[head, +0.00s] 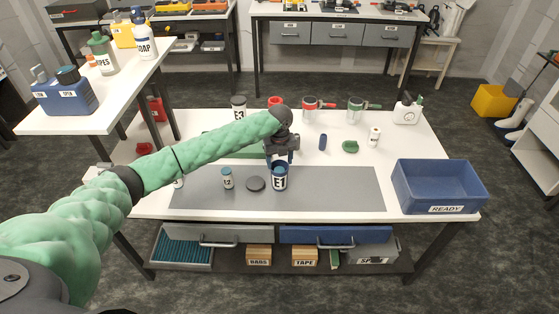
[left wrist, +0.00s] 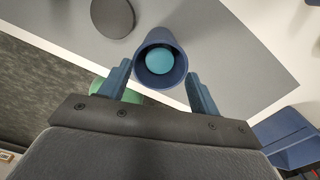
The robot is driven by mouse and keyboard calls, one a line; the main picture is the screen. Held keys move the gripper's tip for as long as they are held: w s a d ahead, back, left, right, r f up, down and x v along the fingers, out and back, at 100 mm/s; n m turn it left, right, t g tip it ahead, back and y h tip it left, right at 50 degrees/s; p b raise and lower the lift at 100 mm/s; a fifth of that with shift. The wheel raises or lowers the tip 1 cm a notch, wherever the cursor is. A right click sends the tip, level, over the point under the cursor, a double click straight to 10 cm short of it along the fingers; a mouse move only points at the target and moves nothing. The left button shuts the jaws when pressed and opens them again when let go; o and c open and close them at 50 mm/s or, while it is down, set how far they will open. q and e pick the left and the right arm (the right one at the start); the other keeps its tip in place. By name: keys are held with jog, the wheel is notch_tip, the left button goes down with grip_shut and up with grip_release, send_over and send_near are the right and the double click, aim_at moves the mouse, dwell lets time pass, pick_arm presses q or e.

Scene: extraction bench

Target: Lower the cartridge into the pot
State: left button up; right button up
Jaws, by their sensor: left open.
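A teal round-topped piece, seemingly the cartridge (left wrist: 160,61), sits inside the pot's mouth in the left wrist view, below the rim (left wrist: 160,82). My left gripper (head: 280,160) is just above the pot, pointing down. Its jaws (left wrist: 159,70) are open, one finger on either side of the pot in the wrist view, with a gap to it. How deep the cartridge sits is hard to tell. My right gripper is out of view.
A dark round disc (head: 255,184) and a small teal-topped jar (head: 227,178) labelled E2 lie left of the pot. Jar E3 (head: 239,108) and several mugs stand behind. A blue READY bin (head: 440,186) is at right. The mat's right half is clear.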

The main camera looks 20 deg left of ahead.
aim_at(279, 170)
pick_arm(q)
notch_tip(279, 170, up, 7)
jog(key=p, duration=0.5)
